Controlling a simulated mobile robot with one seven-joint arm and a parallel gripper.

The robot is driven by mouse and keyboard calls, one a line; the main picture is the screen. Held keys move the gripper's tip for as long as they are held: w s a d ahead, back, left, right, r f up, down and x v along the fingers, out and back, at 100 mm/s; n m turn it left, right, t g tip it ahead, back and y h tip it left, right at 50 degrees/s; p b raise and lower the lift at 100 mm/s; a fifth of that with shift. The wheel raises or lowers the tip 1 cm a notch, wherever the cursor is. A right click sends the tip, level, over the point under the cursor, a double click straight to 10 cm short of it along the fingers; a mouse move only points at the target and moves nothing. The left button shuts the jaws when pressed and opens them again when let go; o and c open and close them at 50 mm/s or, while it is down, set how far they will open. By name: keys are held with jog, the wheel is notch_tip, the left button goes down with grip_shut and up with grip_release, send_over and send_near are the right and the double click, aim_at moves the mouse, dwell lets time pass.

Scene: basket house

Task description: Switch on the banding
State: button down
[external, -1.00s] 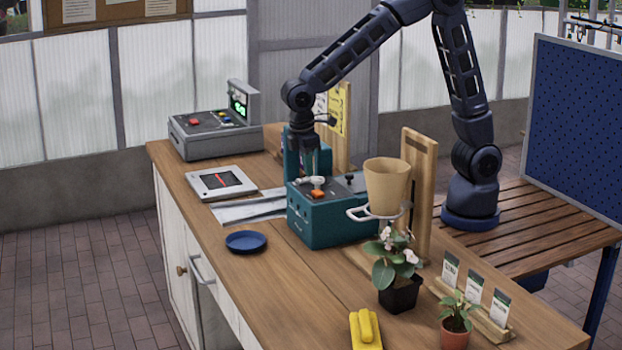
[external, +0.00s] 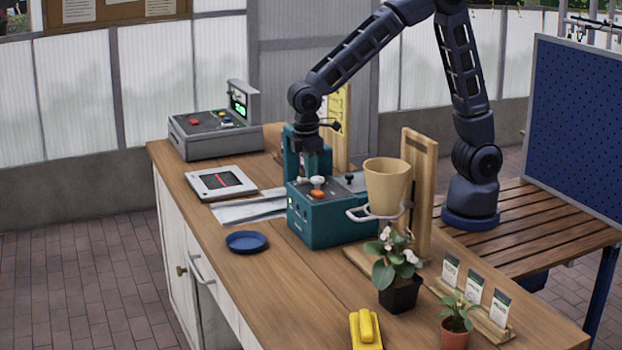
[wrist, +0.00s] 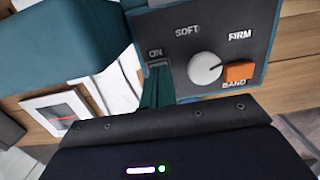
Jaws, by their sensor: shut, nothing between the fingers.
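The teal banding machine (external: 330,226) stands on the wooden bench, with a tall teal part at its back. Its dark panel carries a pale round knob (wrist: 204,68) between SOFT and FIRM and an orange BAND button (wrist: 239,71). The button also shows in the external view (external: 317,194). An ON label (wrist: 155,53) is at the panel's left edge in the wrist view. My gripper (wrist: 158,82) is shut and empty, with its narrow fingers just below that label; they hide whatever lies under it. Contact cannot be told. In the external view my gripper (external: 310,170) is above the machine's back part.
A tan pot (external: 386,186) in a ring holder and a wooden stand (external: 419,185) are close on the right. A grey machine with a green display (external: 213,135), a flat gauge (external: 221,183) and a blue dish (external: 246,242) are left. Potted plants stand in front.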

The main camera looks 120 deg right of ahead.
jog(key=shift+w+f, duration=0.1)
jog(key=shift+w, duration=0.75)
notch_tip(320, 180, up, 14)
jog(key=w, duration=0.2)
dwell(0.6)
jog(key=shift+s, duration=0.1)
